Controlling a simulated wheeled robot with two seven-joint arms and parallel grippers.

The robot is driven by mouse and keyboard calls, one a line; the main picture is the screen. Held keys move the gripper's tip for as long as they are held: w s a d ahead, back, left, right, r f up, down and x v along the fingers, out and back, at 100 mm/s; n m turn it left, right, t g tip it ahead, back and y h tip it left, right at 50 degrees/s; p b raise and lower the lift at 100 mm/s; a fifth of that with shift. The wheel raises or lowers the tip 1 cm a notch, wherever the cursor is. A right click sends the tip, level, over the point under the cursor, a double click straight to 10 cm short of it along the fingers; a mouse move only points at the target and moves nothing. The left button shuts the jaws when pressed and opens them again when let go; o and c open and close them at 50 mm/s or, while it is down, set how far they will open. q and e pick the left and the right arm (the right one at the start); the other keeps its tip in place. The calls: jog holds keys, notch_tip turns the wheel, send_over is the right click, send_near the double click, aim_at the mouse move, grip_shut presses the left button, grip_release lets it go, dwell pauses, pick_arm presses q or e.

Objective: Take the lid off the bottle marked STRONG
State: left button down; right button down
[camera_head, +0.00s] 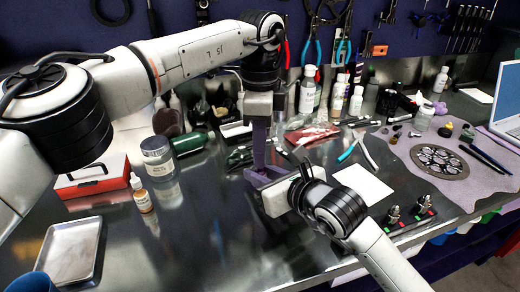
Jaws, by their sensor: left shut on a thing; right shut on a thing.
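My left gripper (259,158) points down near the middle of the bench, with long purple fingers. My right gripper (258,178) comes in from the lower right, and its purple fingers meet the left ones. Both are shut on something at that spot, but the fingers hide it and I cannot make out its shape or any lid. I cannot read the word STRONG on any bottle. Several bottles stand at the back, among them a white bottle (307,92) and a white bottle with a dark band (338,97). A small dropper bottle (140,195) stands at left.
A grey-lidded jar (157,160), a green bottle (190,142) lying down and a red box (92,180) are at left. A metal tray (72,250) is at front left. Pliers (357,148), a white sheet (364,184) and a chainring (440,161) lie right. The front middle is clear.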

pick_arm(q)
jog(key=shift+r, duration=0.15)
jog(key=shift+r, duration=1)
jog(key=shift+r, duration=0.1)
jog(key=shift+r, duration=1.9)
pick_arm(e)
jog(key=c, duration=1.4)
grip_release()
jog(key=shift+c, duration=0.2)
